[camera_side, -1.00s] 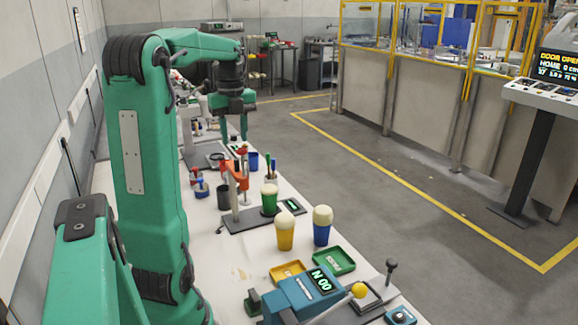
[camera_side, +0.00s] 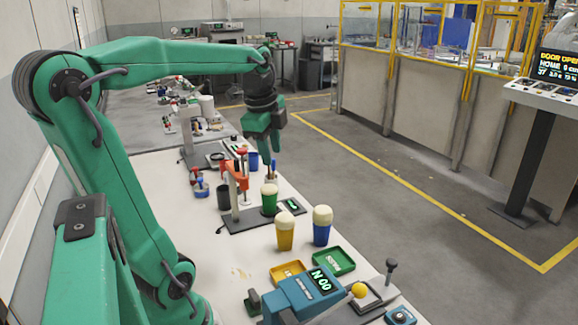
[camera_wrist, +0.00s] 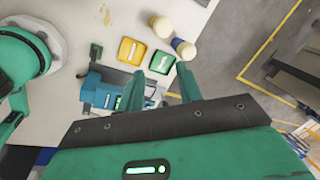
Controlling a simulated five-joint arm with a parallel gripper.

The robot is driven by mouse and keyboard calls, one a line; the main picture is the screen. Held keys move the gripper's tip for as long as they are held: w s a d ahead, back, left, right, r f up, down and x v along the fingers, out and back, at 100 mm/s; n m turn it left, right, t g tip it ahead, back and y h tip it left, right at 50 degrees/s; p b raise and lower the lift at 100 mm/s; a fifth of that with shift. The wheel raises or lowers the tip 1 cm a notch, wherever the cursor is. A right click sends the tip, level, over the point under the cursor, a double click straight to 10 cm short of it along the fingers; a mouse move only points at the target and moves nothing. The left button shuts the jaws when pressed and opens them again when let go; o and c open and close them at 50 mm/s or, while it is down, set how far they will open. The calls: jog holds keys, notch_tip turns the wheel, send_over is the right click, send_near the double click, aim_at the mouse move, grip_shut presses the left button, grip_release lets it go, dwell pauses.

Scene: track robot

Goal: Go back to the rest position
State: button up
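My gripper (camera_side: 272,152) hangs fingers down above the far part of the white workbench, near the cups and the orange stand. In the wrist view my gripper (camera_wrist: 160,76) shows two green fingers set well apart, with nothing held between them. A yellow cup with a cream top (camera_side: 285,231) and a blue one (camera_side: 322,225) stand on the bench. A green cup (camera_side: 269,199) is on the dark base of the orange stand (camera_side: 238,180).
A yellow tray (camera_side: 287,270) and a green tray (camera_side: 333,261) lie in front of the cups. A control console (camera_side: 545,95) stands at right. The floor between is open.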

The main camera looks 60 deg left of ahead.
jog(key=s+d+f+n+t, duration=0.1)
jog(key=s+d+f+n, duration=0.1)
jog(key=d+n, duration=0.3)
jog(key=s+d+f+n+t+h, duration=0.1)
jog(key=d+f+n, duration=0.3)
jog(key=d, duration=0.7)
jog(key=shift+s+n+t, duration=0.6)
jog(key=shift+s, duration=0.3)
jog(key=o, duration=0.7)
jog(key=shift+w+r, duration=0.1)
jog(key=o, duration=0.7)
jog(key=shift+w+a+r+n, duration=0.35)
jog(key=shift+w+a+n, duration=0.05)
jog(key=w+a+r+n+g, duration=0.1)
jog(key=w+a+n, duration=0.3)
jog(key=a, duration=0.4)
jog(key=w+a+n+g, duration=0.2)
jog(key=w+a+n, duration=0.25)
jog(key=a, duration=0.35)
jog(key=w+a+r+n+g, duration=0.1)
jog(key=w+a+n, duration=0.3)
jog(key=a, duration=0.4)
jog(key=a+f+n+g, duration=0.1)
jog(key=a+f+n, duration=0.3)
jog(key=a, duration=0.8)
jog(key=shift+s+f+n+g, duration=0.15)
jog(key=shift+s+n+g, duration=0.15)
jog(key=shift+n, duration=0.05)
